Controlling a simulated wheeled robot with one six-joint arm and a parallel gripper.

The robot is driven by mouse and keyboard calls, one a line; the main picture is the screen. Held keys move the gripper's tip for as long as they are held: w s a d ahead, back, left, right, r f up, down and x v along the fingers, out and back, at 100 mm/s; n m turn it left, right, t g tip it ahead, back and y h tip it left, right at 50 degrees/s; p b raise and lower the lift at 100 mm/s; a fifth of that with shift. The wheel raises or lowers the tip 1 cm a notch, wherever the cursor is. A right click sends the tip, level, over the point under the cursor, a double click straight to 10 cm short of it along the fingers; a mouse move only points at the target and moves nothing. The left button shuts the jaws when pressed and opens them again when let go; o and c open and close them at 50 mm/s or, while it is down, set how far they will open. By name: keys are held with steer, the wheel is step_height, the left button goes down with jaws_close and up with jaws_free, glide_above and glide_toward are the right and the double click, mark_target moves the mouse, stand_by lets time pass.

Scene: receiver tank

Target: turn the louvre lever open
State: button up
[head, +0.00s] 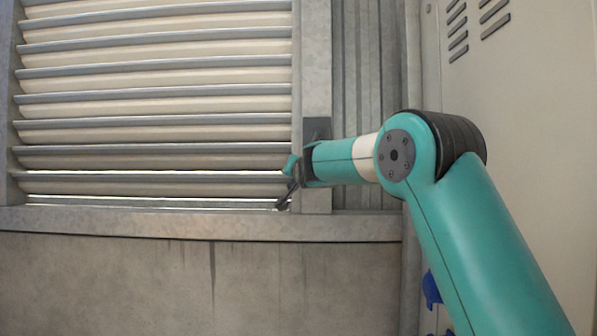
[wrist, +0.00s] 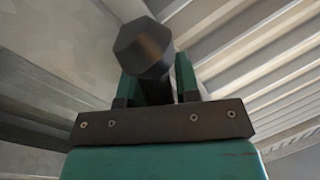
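The louvre (head: 155,103) fills the upper left of the head view, with pale slats tilted between grey metal frame members. My gripper (head: 291,176) is at its lower right corner, in front of the frame. In the wrist view the louvre lever (wrist: 143,45) shows as a dark bar with a faceted knob end, between the two teal fingers of my gripper (wrist: 157,88). The fingers lie close along both sides of the bar and appear shut on it. The lever's far end and pivot are hidden; a dark plate (head: 317,128) sits on the frame above my gripper.
A pale cabinet (head: 515,85) with vent slots stands at the right, behind my arm. A grey sill (head: 180,223) runs below the louvre, with a stained wall (head: 130,285) under it. A blue object (head: 431,289) is partly hidden by my arm.

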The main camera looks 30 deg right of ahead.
jaws_close()
steer(key=shift+a, duration=0.1)
steer(key=w+a+r+m+t+h+b, duration=0.1)
steer(key=w+a+r+m+h+b, duration=0.1)
steer(key=r+m, duration=0.6)
steer(key=shift+w+a+m+b, duration=0.35)
steer(key=shift+w+a+m, duration=0.3)
steer(key=shift+a+m, duration=0.8)
steer(key=shift+o, duration=2.2)
jaws_free()
steer(key=shift+f, duration=0.1)
